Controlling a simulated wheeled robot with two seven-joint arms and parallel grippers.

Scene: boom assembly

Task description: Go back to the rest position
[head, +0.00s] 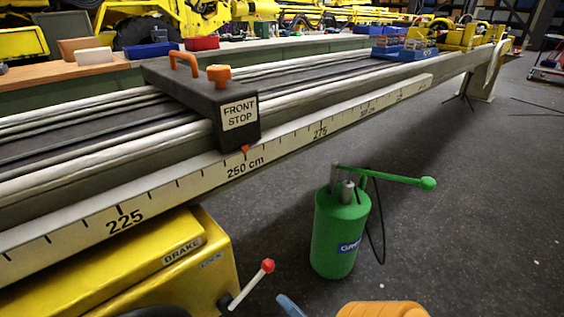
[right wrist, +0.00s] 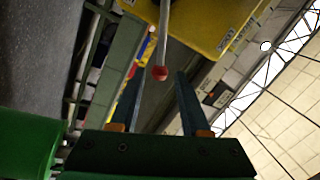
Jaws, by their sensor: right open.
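My right gripper (head: 290,305) shows only in part at the bottom edge of the head view, as a blue finger beside an orange arm part. In the right wrist view the right gripper (right wrist: 157,88) has its two dark fingers spread, with nothing held. A lever with a red ball knob (head: 267,265) stands out from the yellow brake housing (head: 195,255). In the right wrist view the red knob (right wrist: 159,73) appears between the fingertips, and the fingers do not close on it. In the head view the knob and blue finger are apart. My left gripper is not visible.
A long rail (head: 190,185) with a centimetre scale crosses the view. A black front stop block (head: 215,105) with orange knobs sits on it, its pointer near 250 cm. A green pump (head: 340,235) with a long handle stands on the floor at right. Open floor lies beyond.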

